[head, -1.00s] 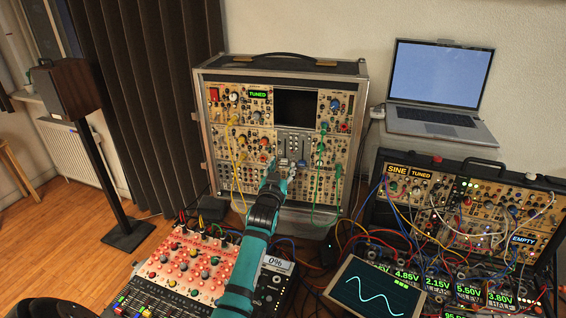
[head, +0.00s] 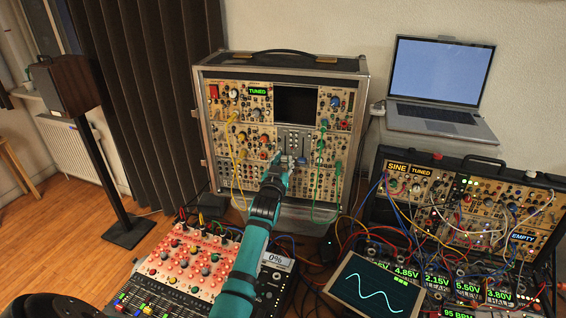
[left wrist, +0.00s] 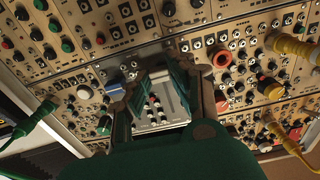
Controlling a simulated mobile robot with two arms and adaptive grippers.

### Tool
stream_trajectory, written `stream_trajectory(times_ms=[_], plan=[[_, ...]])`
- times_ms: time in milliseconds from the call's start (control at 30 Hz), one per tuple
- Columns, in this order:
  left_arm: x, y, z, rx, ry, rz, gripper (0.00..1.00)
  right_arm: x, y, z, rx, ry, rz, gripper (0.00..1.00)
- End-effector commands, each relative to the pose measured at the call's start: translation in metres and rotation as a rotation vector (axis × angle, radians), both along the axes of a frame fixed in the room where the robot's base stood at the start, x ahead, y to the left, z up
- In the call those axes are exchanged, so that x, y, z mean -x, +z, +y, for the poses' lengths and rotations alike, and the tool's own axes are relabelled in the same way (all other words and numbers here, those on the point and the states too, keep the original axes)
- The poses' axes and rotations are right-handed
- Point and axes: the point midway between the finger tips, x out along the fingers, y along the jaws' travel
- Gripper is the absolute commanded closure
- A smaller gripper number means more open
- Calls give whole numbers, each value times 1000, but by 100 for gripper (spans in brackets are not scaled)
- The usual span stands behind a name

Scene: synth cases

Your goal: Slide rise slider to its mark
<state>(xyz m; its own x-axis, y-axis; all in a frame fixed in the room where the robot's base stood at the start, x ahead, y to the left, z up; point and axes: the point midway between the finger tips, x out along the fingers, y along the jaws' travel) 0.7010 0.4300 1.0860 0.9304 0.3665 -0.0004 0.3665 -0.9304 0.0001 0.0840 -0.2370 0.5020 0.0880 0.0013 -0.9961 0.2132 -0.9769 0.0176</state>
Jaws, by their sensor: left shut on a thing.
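The slider panel (head: 292,139) is a grey module with upright slots, low in the middle of the tall synth case (head: 203,130). It shows in the left wrist view (left wrist: 170,121), turned round, partly behind the fingers. My left gripper (head: 284,160) is at the panel's lower part, its fingers (left wrist: 158,80) reaching to the panel face. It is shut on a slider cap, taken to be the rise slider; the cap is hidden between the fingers. No mark can be made out. A blue cap (head: 302,160) sits just right of the fingertips. My right gripper is not in view.
Yellow cables (head: 241,178) hang left of my gripper and green cables (head: 319,170) hang right of it. A mixer (head: 185,262) with a 0% display stands in front at left. A patched case (head: 475,205) and a laptop (head: 440,75) stand at right.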

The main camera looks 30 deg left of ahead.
Motion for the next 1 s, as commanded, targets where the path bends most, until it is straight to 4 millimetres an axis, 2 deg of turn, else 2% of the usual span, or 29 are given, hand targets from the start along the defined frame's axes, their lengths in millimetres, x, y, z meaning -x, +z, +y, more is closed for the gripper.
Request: stream_trajectory(times_ms=[233, 333, 600, 700, 1000], plan=[[0, 1, 0, 0, 0, 0, 100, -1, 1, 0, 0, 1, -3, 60], [0, 8, 0, 0, 0, -1, 100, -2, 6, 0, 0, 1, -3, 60], [0, 58, 0, -2, 0, -1, 100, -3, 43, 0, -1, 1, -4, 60], [0, 70, 0, -1, 0, 0, 100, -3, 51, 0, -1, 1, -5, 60], [0, 71, 0, -2, 0, -5, 100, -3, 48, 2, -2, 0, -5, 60]])
